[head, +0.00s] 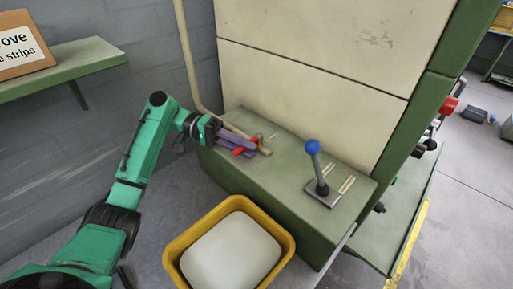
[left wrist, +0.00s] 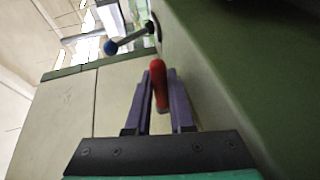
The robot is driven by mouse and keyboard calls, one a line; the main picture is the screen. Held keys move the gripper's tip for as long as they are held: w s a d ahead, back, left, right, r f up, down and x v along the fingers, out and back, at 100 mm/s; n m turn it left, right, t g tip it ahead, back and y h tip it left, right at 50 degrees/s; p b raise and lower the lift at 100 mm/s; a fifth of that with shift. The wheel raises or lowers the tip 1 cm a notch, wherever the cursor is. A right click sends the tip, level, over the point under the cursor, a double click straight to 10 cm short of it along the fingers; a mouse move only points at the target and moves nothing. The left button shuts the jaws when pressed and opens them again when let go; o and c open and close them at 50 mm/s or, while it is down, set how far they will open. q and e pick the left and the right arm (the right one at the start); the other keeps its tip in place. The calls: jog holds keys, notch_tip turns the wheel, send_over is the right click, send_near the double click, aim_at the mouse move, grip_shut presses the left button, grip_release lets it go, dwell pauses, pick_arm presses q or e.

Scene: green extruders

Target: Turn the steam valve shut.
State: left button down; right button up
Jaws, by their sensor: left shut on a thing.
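The steam valve's red handle (head: 240,152) sits at the end of a beige pipe (head: 188,50), low over the green machine ledge. My left gripper (head: 238,146) has purple fingers and is shut on the red handle. The fingers hide part of the handle and valve body. My right gripper is in neither view.
A blue-knobbed lever (head: 313,148) stands on the ledge (head: 350,215) to the right. A yellow bin (head: 172,262) with a pale load stands in front, below the ledge. A green shelf (head: 85,58) with a sign is at upper left.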

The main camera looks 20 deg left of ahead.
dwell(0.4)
pick_arm(q)
jog(key=c, duration=1.1)
grip_release()
jog(key=shift+a, duration=0.1)
jog(key=shift+w+a, duration=0.1)
jog(key=shift+a, duration=0.2)
jog(key=shift+w+a+r+b, duration=0.15)
jog(key=shift+a+r+b, duration=0.4)
jog(key=shift+a, duration=1.3)
jog(key=shift+w+a+r+b, duration=0.15)
jog(key=shift+a+b, duration=0.8)
jog(key=shift+a, duration=0.9)
jog(key=shift+w+a+r+b, duration=0.15)
jog(key=shift+a+r+b, duration=0.4)
jog(key=shift+a, duration=1.3)
